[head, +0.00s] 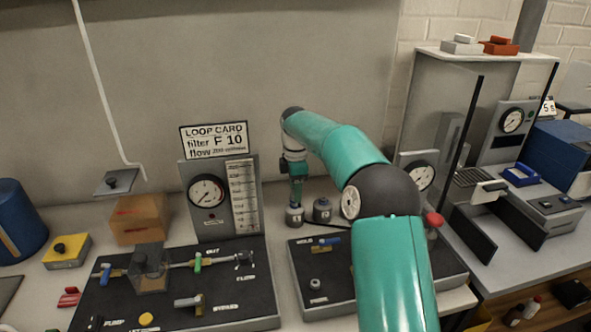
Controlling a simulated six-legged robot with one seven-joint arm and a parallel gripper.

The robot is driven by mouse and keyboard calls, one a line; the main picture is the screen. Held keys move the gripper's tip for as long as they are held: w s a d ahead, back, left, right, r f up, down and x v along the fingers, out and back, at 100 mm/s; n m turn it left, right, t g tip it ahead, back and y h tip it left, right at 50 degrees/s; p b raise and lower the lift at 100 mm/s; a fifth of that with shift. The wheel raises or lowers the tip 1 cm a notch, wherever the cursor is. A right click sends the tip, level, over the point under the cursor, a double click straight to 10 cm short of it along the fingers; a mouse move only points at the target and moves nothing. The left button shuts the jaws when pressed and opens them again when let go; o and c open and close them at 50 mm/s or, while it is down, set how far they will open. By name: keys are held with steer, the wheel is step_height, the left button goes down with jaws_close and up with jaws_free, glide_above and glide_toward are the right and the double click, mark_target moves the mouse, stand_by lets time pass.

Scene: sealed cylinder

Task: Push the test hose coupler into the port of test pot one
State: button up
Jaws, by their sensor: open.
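My gripper (296,198) points down at the back of the bench, in the middle of the picture. It is small here and its fingers are hard to make out. It is directly over, or at the top of, a small grey pot (294,216). A second grey pot (322,210) stands just to its right. I cannot read which one is test pot one. I cannot make out the test hose coupler or the pot's port; the gripper covers the left pot's top. A thin dark line beside the right pot may be a hose.
A dark valve panel (228,292) with a gauge stands left. Another dark panel (308,283) lies in front of the pots, partly behind my arm. A gauge stand (421,171) is right of my arm. A brown box (139,222) and blue cylinder (18,222) stand far left.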

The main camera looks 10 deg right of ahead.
step_height(320, 180, up, 13)
stand_by(0.3)
steer(key=shift+s+f, duration=0.1)
steer(key=shift+f, duration=0.05)
